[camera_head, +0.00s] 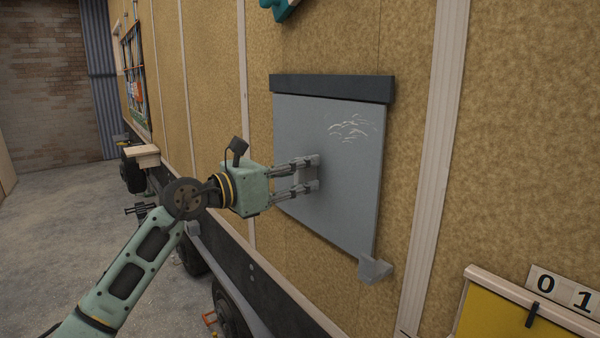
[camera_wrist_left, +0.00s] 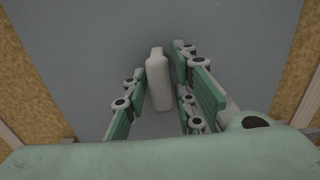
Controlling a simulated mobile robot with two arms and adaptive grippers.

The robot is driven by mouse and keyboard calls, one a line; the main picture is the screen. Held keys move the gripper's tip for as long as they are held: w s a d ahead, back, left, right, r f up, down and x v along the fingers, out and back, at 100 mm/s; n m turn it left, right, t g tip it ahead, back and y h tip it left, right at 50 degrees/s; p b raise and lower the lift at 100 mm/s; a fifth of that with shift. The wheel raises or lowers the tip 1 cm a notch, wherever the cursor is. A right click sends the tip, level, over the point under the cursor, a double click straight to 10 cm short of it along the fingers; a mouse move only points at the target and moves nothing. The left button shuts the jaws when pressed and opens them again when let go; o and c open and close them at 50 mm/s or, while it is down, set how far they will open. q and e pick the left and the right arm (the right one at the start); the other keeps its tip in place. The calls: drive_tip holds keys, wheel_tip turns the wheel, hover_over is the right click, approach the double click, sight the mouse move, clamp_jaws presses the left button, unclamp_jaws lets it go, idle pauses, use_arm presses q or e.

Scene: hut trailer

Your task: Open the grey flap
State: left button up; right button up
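The grey flap (camera_head: 345,210) hangs on the tan wall below a dark strip (camera_head: 330,88), with pale scribbled marks at its upper right. It looks flat or nearly flat against the wall. It also fills much of the left wrist view (camera_wrist_left: 240,30). My left gripper (camera_head: 316,172) is at the flap's left-centre, its fingers pointing at the surface. In the left wrist view a pale grey handle (camera_wrist_left: 158,80) stands between the parted fingers, with narrow gaps at both sides. A light grey bracket (camera_head: 375,268) sits at the flap's lower right corner. My right gripper is not in view.
Pale vertical battens (camera_head: 437,150) run down the wall on both sides of the flap. A yellow board (camera_head: 500,318) with number tiles (camera_head: 562,291) is at the lower right. A teal object (camera_head: 280,8) is above the flap. Open floor (camera_head: 60,230) lies at the left.

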use_arm(q)
clamp_jaws()
